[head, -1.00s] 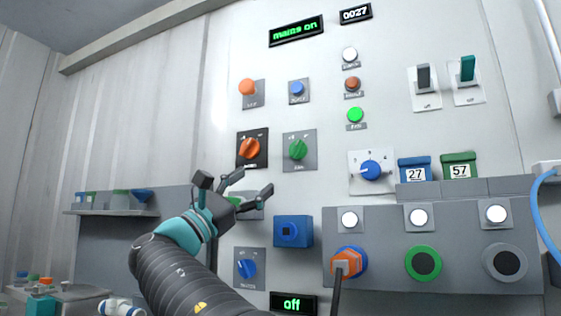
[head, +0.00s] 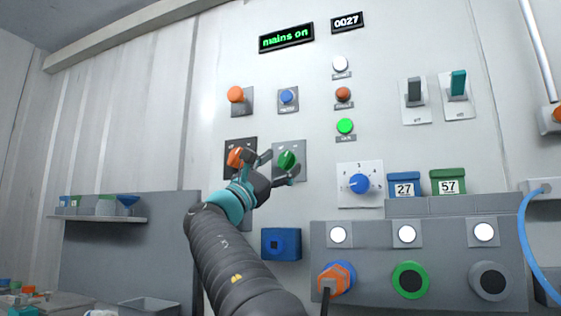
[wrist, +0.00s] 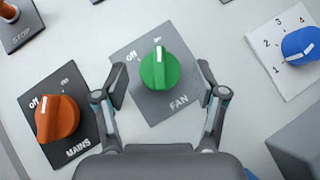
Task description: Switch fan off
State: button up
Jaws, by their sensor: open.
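The green FAN knob (wrist: 159,70) sits on a grey plate in the middle of the wrist view, its white pointer towards "on". It also shows in the head view (head: 286,160), partly behind my fingers. My gripper (wrist: 162,86) is open and empty, with one finger to each side of the knob's lower part in the picture. I cannot tell whether the fingers are level with the knob in depth; no contact shows. In the head view my gripper (head: 270,168) is in front of the panel between the orange and green knobs. The green lamp (head: 345,126) is lit.
The orange MAINS knob (wrist: 58,118) is close to the left of my left finger. A blue numbered dial (wrist: 300,46) is to the right. A blue box (head: 281,244) juts from the panel below. The "mains on" display (head: 286,39) is lit.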

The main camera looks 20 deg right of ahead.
jog(key=shift+d, duration=0.1)
jog(key=c, duration=1.1)
jog(key=shift+c, duration=0.2)
